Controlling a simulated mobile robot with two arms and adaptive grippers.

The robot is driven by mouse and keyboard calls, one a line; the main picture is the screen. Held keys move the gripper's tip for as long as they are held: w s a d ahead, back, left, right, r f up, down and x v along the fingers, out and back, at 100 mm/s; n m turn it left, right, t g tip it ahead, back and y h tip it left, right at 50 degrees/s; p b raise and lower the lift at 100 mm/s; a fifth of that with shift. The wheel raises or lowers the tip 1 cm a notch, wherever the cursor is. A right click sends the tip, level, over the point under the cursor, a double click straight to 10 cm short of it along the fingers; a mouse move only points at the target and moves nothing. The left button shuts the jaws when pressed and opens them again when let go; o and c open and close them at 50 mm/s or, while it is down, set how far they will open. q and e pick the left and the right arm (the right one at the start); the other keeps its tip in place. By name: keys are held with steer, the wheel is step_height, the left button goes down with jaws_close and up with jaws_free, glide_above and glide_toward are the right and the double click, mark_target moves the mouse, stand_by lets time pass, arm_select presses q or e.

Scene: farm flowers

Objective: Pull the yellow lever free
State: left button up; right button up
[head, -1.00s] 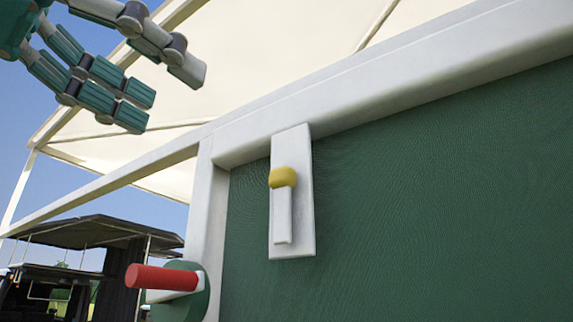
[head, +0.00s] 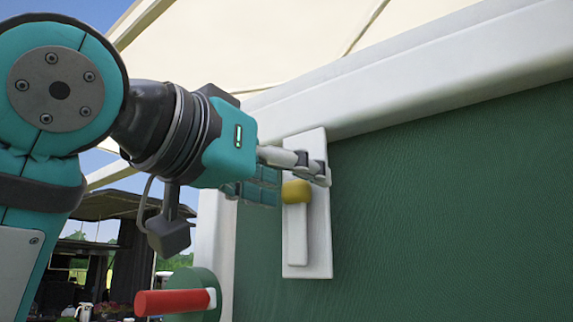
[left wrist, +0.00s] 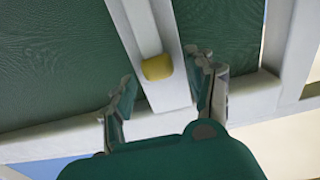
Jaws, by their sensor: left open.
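The yellow lever knob (head: 296,191) sits at the top of a white stem on a white upright plate (head: 317,235), fixed to the green panel. My left gripper (head: 290,178) is at the knob with its fingers spread. In the left wrist view the yellow knob (left wrist: 157,67) lies between the two open fingers of my left gripper (left wrist: 166,76), with a gap on either side. No grip on the knob shows. My right gripper is in neither view.
A red handle (head: 175,301) on a round green mount stands below and to the left. A white beam (head: 430,75) runs above the plate, and a white post (head: 215,240) stands left of it. The green panel (head: 460,200) to the right is clear.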

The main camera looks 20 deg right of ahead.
arm_select(q)
jaws_close()
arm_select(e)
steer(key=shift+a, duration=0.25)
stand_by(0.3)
